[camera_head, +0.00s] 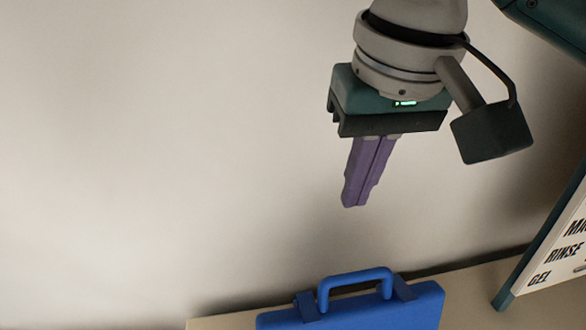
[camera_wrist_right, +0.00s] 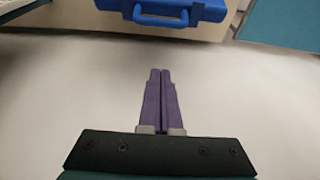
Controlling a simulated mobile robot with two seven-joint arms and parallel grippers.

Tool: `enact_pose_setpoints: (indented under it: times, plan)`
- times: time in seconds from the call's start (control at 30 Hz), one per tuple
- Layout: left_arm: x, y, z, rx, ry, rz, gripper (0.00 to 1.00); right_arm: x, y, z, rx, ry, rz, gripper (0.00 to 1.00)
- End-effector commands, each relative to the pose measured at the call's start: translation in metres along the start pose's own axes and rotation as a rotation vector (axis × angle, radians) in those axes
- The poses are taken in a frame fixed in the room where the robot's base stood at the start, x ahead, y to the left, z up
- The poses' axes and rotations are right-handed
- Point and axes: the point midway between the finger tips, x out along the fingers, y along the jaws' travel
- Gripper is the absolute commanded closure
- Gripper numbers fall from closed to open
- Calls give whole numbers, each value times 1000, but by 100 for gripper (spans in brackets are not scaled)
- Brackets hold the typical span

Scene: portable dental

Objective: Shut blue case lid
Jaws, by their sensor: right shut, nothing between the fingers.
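My left gripper is not in view.
The case rests on a beige surface (camera_head: 470,290). A teal-framed board (camera_head: 545,255) with words such as RINSE and GEL stands at the right. The pale area left of my right gripper is clear.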

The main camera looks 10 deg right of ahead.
Motion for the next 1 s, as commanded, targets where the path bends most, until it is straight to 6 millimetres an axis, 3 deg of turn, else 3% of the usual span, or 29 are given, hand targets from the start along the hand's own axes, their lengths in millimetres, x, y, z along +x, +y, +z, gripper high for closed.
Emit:
enact_pose_setpoints:
  times: [0.17, 0.7, 0.77, 1.0]
  plan:
    - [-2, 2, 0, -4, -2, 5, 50, 5, 3, -4, 14, -4, 13, 100]
    - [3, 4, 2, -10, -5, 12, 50, 100, 4, -4, 12, -1, 12, 100]
    - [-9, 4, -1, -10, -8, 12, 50, 89, 4, 4, 7, 0, 12, 100]
    - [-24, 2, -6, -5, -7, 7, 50, 82, 4, 28, 9, 2, 11, 100]
